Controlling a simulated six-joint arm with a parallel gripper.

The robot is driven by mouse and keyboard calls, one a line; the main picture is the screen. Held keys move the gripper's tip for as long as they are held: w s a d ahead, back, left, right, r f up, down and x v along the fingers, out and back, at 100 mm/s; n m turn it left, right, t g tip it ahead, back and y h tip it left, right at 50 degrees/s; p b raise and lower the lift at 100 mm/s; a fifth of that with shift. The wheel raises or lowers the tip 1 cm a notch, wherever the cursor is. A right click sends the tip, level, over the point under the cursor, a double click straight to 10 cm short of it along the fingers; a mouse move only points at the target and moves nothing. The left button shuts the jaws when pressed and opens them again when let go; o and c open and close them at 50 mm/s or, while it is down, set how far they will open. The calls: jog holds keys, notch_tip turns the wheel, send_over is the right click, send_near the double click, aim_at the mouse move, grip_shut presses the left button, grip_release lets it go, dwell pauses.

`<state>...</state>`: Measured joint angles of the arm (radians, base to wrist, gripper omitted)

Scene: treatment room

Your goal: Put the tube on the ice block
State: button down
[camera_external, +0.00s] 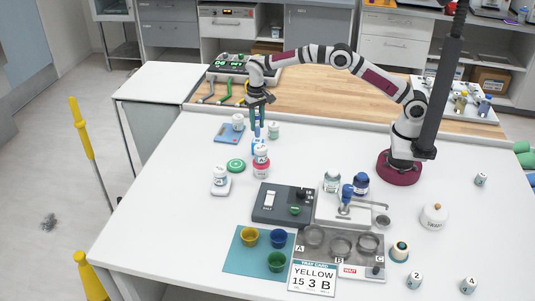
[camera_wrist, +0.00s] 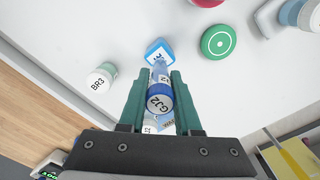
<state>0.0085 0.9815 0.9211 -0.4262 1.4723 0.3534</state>
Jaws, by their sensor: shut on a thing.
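My gripper (camera_external: 258,124) points down over the far left part of the white table. In the wrist view its green fingers (camera_wrist: 160,100) are shut on a blue-capped tube (camera_wrist: 159,98) marked GJ2. A small light-blue block (camera_wrist: 158,52) with a partly hidden label, seemingly the ice block, shows just past the tube. In the external view this block (camera_external: 257,147) is below the fingertips. I cannot tell whether the tube touches it.
A white-capped vial (camera_wrist: 100,78) marked BR3 stands close beside the fingers. A blue pad (camera_external: 226,137) with a white-capped vial lies to the left.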

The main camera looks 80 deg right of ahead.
jog(key=shift+f, duration=0.75)
jog(key=shift+f, duration=0.15)
jog(key=c, duration=0.6)
grip_release()
